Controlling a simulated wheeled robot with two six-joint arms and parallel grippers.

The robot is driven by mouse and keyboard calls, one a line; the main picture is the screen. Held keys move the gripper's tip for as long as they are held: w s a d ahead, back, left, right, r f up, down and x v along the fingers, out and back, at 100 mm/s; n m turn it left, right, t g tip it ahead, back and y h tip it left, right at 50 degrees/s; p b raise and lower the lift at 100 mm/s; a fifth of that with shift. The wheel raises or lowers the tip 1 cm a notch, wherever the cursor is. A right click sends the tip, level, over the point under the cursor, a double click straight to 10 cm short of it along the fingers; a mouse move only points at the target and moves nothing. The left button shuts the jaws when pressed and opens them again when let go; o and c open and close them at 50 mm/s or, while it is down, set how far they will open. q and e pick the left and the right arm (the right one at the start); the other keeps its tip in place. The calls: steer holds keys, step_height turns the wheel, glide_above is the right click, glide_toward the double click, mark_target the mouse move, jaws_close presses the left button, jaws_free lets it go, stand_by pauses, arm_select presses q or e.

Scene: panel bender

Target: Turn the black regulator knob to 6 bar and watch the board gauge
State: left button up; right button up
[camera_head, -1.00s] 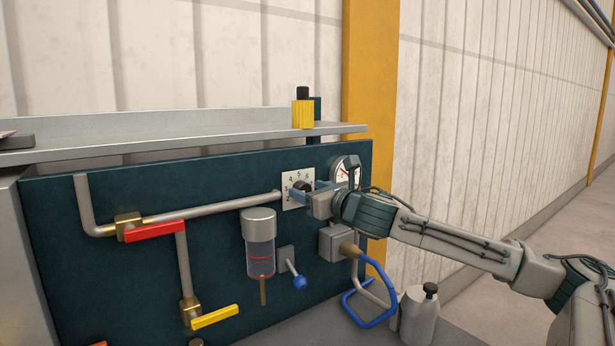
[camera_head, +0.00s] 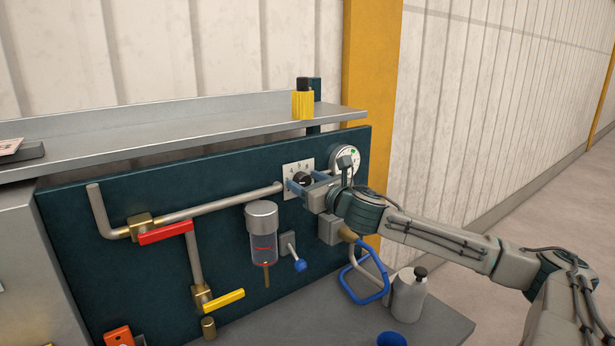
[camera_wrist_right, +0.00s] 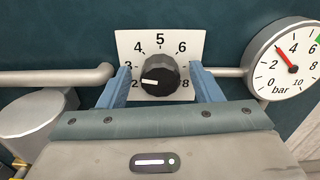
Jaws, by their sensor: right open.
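The black regulator knob (camera_head: 302,179) sits on a white number plate (camera_head: 288,166) on the dark board. In the right wrist view the knob (camera_wrist_right: 160,74) has a white mark pointing left, between 2 and 3 on the plate (camera_wrist_right: 128,44). My right gripper (camera_wrist_right: 160,68) is open, one blue finger on each side of the knob, with visible gaps. The right gripper also shows in the head view (camera_head: 307,181), partly in front of the plate. The round board gauge (camera_wrist_right: 284,60) is right of the plate; its red needle points up and left. My left gripper is out of view.
A pipe with a red lever (camera_head: 165,233) and a yellow lever (camera_head: 224,299) runs left of the knob. A clear-bowled filter (camera_head: 262,230) hangs below. A blue hose loop (camera_head: 364,284) and a grey bottle (camera_head: 409,296) are below my right arm. A shelf (camera_head: 190,126) is above.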

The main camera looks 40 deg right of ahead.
steer(key=c, duration=1)
